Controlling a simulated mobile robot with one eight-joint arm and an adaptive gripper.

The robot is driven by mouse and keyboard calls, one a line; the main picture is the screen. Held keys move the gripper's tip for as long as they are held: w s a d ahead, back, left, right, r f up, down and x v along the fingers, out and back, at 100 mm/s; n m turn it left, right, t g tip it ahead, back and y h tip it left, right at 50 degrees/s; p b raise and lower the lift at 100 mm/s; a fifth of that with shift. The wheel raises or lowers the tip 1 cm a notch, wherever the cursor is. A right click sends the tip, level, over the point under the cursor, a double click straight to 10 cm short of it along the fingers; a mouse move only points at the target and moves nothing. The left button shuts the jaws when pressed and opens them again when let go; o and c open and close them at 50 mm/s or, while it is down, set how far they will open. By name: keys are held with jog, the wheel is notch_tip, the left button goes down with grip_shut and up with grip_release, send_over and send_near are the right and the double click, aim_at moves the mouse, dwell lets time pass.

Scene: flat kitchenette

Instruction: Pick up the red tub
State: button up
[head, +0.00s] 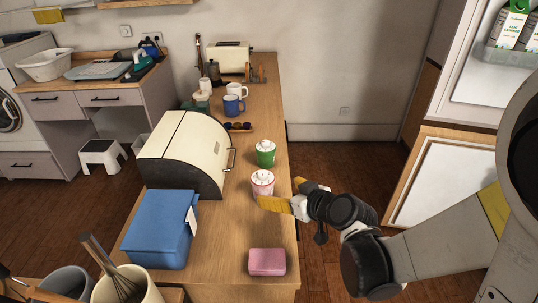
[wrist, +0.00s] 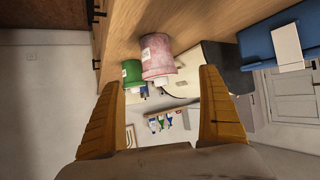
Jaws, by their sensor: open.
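The red tub (head: 262,184) looks pale pink-red with a white lid and stands upright on the wooden counter, beside the cream bread bin. In the wrist view the red tub (wrist: 157,52) appears upside down, pinkish with a pale label, between and beyond the fingertips. My gripper (head: 284,194) is open and empty, at the counter's right edge, just right of the tub. Its yellow fingers also show in the wrist view (wrist: 160,82), spread to either side. One finger overlaps the tub's lower front in the head view; I cannot tell whether they touch.
A green tub (head: 265,153) stands just behind the red one. The bread bin (head: 185,152) is to the left, with a blue box (head: 160,228) in front of it. A pink box (head: 267,262) lies near the front edge. Mugs (head: 234,105) stand farther back. Counter between red tub and pink box is clear.

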aim_at(267, 188)
jog(key=b+x, duration=0.1)
jog(key=x, duration=0.3)
jog(key=shift+w+a+f+b, duration=0.15)
jog(key=shift+a+f+b, duration=0.1)
jog(key=shift+a+b, duration=0.1)
jog(key=x, duration=0.2)
jog(key=b+x, duration=0.1)
jog(key=x, duration=0.1)
jog(key=b+x, duration=0.1)
jog(key=x, duration=0.1)
jog(key=shift+w+d+r, duration=0.25)
jog(key=shift+w+r, duration=0.05)
jog(key=shift+r, duration=0.1)
jog(key=shift+c, duration=0.4)
jog(key=c, duration=1.5)
